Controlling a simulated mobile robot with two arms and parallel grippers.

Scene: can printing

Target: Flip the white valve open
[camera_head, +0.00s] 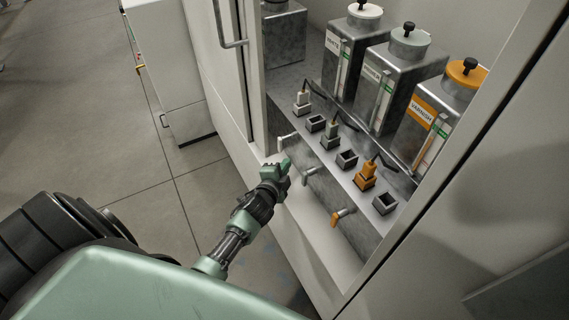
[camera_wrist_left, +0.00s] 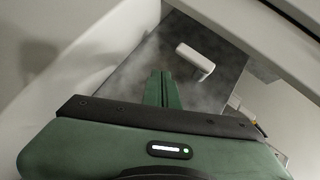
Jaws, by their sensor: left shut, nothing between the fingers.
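The white valve (camera_head: 286,138) is a small pale lever on the front metal panel inside the cabinet, leftmost of the valves. It also shows in the left wrist view (camera_wrist_left: 195,60) as a white bent handle, just beyond and right of the fingertips. My left gripper (camera_head: 283,164) is shut and empty, close below the white valve. In the left wrist view the green fingers (camera_wrist_left: 162,88) are together and appear apart from the handle. My right gripper is not in view.
A grey valve (camera_head: 312,170) and an orange valve (camera_head: 342,214) sit further right on the same panel. Behind are white-lidded (camera_head: 350,45), grey-lidded (camera_head: 398,70) and orange-lidded (camera_head: 440,105) tanks. A cabinet door with a handle (camera_head: 222,30) stands at the left; open floor lies beyond.

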